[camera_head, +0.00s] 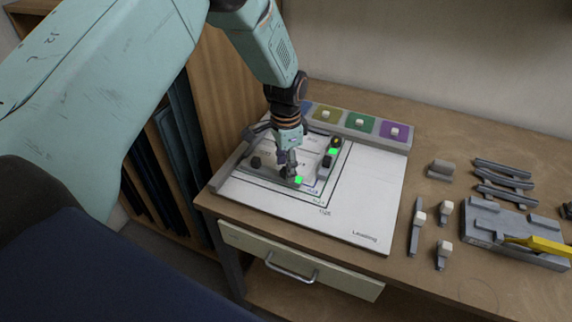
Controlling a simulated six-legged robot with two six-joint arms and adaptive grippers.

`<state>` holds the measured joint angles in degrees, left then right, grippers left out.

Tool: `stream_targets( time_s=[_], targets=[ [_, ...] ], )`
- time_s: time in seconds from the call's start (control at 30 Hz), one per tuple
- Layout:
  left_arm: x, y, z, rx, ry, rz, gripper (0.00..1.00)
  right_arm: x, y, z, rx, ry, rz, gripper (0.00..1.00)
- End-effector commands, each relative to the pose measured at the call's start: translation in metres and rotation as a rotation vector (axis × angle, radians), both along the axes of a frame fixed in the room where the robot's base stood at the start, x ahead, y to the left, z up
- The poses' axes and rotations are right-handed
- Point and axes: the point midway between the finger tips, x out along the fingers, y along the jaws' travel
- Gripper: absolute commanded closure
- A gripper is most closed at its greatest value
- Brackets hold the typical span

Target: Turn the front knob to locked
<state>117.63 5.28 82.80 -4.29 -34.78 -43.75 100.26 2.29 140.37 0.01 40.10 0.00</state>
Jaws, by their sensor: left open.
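A white board (350,222) lies on the wooden table, with a grey fixture (258,180) on its left part. My left gripper (288,172) points down over the front edge of this fixture. It is open, and a small dark part, which may be the front knob, sits at its fingertips. The gripper hides most of that part, so its turn position and any grip on it cannot be told. A green light (298,180) shows just right of the fingertips. A dark block (329,160) with another green light (333,151) stands on the fixture's right side. My right gripper is out of view.
A row of coloured squares with pale knobs (363,124) stands behind the board. Right of it lie several grey tools with white blocks (419,218), a grey rack (482,238) and a yellow tool (541,244). A drawer (345,283) is below the table edge.

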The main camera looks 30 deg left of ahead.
Motion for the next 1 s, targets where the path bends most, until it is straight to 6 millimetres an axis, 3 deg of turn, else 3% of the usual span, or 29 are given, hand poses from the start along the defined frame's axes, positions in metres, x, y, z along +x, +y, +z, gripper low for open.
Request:
stream_targets(
  time_s=[0.5,0.7,1.0],
  targets=[
    [0.001,0.0,0.096,0.0,-0.004,0.0,0.48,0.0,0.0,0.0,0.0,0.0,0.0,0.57],
    [0.0,0.0,0.113,0.0,-0.001,0.0,0.48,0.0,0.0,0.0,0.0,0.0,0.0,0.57],
    [0.0,0.0,0.115,0.0,-0.001,0.0,0.48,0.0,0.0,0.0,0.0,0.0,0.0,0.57]
  ],
)
